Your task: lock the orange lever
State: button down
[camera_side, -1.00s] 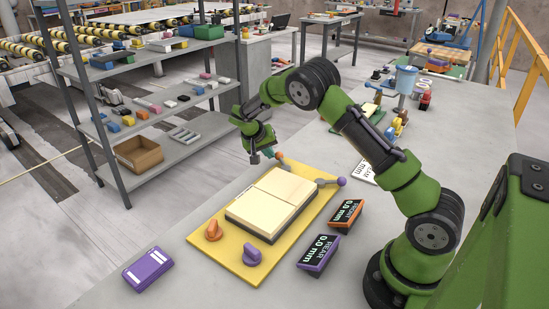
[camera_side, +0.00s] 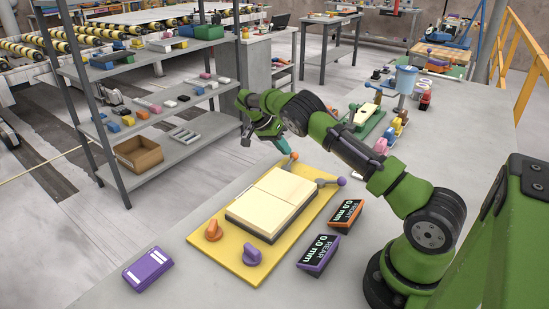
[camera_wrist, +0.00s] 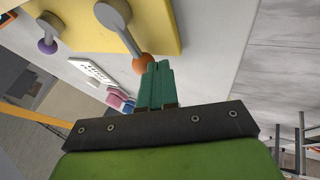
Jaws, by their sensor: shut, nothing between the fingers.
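The orange lever is a grey arm with an orange ball end (camera_side: 294,156), at the far edge of a yellow plate (camera_side: 222,250). In the wrist view its orange ball (camera_wrist: 142,63) sits just past the plate's edge. My gripper (camera_side: 287,150) has teal fingers, shut and empty. In the wrist view its fingertips (camera_wrist: 158,66) are right beside the ball, on its right; I cannot tell whether they touch. A purple-ball lever (camera_side: 342,181) stands at the same edge. A pale two-part block (camera_side: 275,199) lies on the plate.
An orange knob (camera_side: 213,230) and a purple knob (camera_side: 251,256) stand on the plate's front. A purple box (camera_side: 148,269) lies left. Shelves (camera_side: 170,95) stand beyond the slab's left edge.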

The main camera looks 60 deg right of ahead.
jog(key=shift+s+d, duration=0.25)
jog(key=shift+s, duration=0.05)
jog(key=shift+s+d, duration=0.1)
jog(key=shift+s, duration=0.05)
dwell(0.4)
jog(key=v, duration=0.7)
jog(key=shift+r, duration=0.25)
